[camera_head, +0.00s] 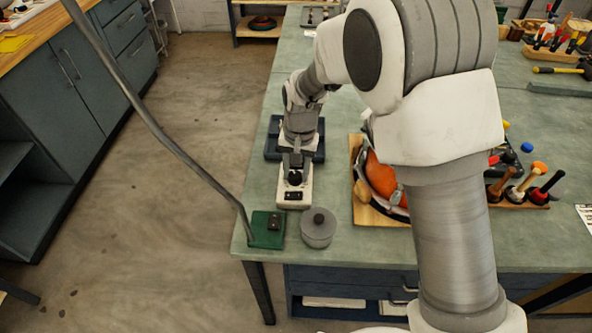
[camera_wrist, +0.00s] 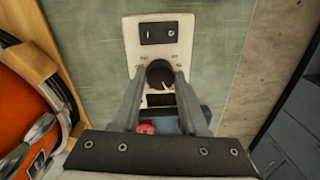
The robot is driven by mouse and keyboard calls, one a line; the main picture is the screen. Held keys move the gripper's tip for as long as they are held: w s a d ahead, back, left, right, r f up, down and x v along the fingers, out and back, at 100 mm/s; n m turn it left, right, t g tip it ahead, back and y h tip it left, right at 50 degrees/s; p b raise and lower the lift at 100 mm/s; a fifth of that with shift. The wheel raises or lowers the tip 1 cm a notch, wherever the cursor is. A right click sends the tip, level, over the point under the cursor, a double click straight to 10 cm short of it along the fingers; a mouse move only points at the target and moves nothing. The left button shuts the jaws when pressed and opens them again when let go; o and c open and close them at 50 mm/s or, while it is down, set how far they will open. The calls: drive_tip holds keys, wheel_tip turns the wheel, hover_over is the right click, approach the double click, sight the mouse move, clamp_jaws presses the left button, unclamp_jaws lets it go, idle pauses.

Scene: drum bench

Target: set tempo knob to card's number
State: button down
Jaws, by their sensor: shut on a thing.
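The tempo box is a white box (camera_head: 295,199) on the green bench top near its left edge, with a black rocker switch (camera_wrist: 159,33) on its face. Its dark round knob (camera_wrist: 160,74) sits between my fingertips in the wrist view, with small marks around it that are too blurred to read. My gripper (camera_head: 295,172) reaches down over the box and is shut on the knob; the fingers hide its sides. A white card or sheet (camera_head: 584,217) shows at the right edge of the head view; I cannot read it or tell whether it is the number card.
A dark blue tray (camera_head: 272,139) is behind.

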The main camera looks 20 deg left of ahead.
sight(298, 172)
idle(0.3)
drive_tip(key=n, duration=0.5)
drive_tip(key=shift+n, duration=0.3)
drive_tip(key=shift+a+n, duration=0.1)
drive_tip(key=shift+n, duration=2.4)
drive_tip(key=shift+c, duration=2.2)
unclamp_jaws()
drive_tip(key=shift+r, duration=0.1)
wheel_tip(298, 172, up, 17)
drive_tip(key=p, duration=0.1)
drive_tip(key=shift+w+d+r, duration=0.15)
drive_tip(key=shift+w+d, duration=0.1)
drive_tip(key=shift+w, duration=0.2)
